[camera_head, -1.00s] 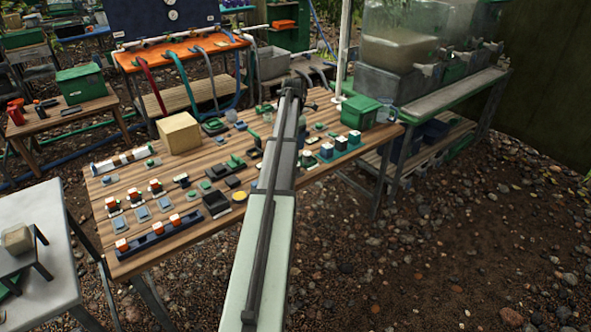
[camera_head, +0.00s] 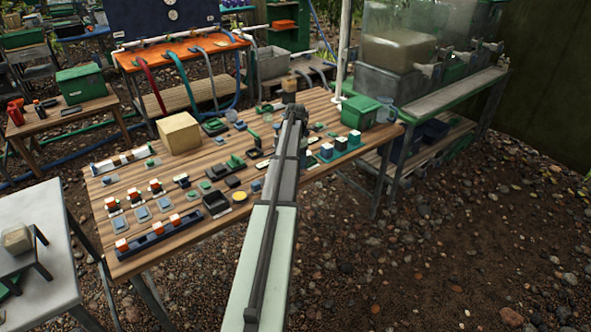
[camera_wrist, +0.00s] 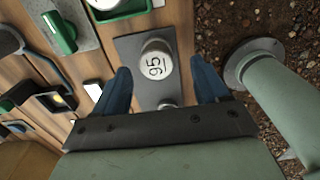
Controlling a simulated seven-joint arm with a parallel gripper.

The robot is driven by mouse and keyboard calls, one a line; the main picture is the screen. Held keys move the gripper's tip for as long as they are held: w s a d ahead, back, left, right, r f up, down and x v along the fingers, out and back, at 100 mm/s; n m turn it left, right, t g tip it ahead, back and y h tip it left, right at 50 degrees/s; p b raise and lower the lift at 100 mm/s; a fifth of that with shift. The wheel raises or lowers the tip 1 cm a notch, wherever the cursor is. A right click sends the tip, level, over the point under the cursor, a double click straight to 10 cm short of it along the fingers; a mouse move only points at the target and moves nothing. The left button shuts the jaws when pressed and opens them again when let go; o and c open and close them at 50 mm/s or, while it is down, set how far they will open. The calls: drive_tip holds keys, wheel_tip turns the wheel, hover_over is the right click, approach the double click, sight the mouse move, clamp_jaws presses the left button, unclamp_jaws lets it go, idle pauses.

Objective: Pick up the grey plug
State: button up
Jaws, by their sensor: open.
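In the wrist view my gripper (camera_wrist: 161,65) is open, with one blue finger on each side of a dark grey plate. A pale grey round piece with a dark-ringed top marked "95" (camera_wrist: 156,64) stands on the plate, between the fingertips in the picture. I cannot tell how far below the fingers it is, or be sure that it is the grey plug. A smaller grey round piece (camera_wrist: 167,103) shows just above the gripper's dark crossbar, partly hidden. In the head view my arm hides this spot, and I cannot make out the fingers.
The wooden table (camera_head: 205,160) carries many small parts and a cardboard-coloured block (camera_head: 179,132). A green box (camera_head: 360,113) stands near its right end. A pale pipe with a round flange (camera_wrist: 255,64) stands close right of my gripper in the wrist view. Gravel lies beyond the table edge.

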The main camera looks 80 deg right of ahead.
drive_tip(key=f, duration=0.4)
drive_tip(key=shift+d+f, duration=0.15)
drive_tip(key=shift+d, duration=0.1)
drive_tip(key=c, duration=1.2)
wheel_tip(320, 180, up, 10)
drive_tip(key=shift+r, duration=0.1)
drive_tip(key=shift+w, duration=0.1)
drive_tip(key=shift+w+d+f, duration=0.25)
drive_tip(key=shift+w+d, duration=1.65)
drive_tip(key=shift+w, duration=1.45)
drive_tip(key=shift+w+d+f, duration=0.25)
drive_tip(key=shift+w+d, duration=1.6)
drive_tip(key=shift+w, duration=1.45)
drive_tip(key=shift+w+d+f, duration=0.25)
drive_tip(key=shift+w+d, duration=1.65)
drive_tip(key=shift+w, duration=1.45)
